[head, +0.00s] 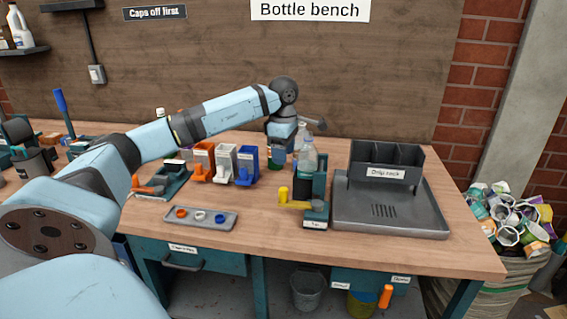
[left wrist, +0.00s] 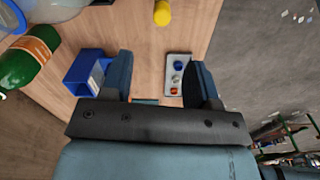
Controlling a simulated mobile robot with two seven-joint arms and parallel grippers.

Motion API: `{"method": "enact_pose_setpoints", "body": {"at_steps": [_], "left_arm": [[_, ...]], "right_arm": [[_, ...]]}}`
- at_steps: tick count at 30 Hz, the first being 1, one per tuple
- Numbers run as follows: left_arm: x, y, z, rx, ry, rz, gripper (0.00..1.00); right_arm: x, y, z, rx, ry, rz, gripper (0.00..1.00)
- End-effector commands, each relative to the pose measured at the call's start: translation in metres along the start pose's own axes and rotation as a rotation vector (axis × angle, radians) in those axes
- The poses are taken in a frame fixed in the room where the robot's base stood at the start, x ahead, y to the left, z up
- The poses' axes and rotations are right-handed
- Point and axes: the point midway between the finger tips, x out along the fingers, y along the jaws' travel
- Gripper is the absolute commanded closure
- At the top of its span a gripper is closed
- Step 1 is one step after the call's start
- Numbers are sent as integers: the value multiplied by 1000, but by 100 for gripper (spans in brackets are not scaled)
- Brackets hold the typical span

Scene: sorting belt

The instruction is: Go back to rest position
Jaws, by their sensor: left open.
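My left arm reaches in from the left over the wooden bench (head: 265,208). My left gripper (head: 281,152) is at the back of the bench, beside the clear bottle (head: 307,158). In the left wrist view its two fingers (left wrist: 160,84) are apart with nothing held between them. A small tray (left wrist: 173,92) with coloured caps shows beyond them, close to one finger. My right gripper is in neither view.
Orange, white and blue bins (head: 247,166) stand left of the gripper. A clamp stand with a yellow handle (head: 296,204) and the drip rack (head: 384,172) are to the right. A green bottle (left wrist: 24,62) lies at the wrist view's left.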

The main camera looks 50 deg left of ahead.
Motion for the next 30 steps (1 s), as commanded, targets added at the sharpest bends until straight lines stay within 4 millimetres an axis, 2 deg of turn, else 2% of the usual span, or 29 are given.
{"method": "enact_pose_setpoints", "body": {"at_steps": [19, 22, 23, 26, 29, 30], "left_arm": [[-4, 0, 0, 1, 0, -1, 45], [2, -2, 7, 7, -18, -8, 45], [6, -4, 12, 11, -32, -15, 45], [30, -16, 45, 33, -127, -52, 45], [64, -42, 98, 45, -296, -128, 45], [78, -57, 122, 41, -377, -171, 45]], "right_arm": [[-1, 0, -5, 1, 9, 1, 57], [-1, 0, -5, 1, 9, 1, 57], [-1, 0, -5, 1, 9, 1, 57], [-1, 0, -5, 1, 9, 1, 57], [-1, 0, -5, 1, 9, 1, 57], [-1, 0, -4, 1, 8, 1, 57]]}}
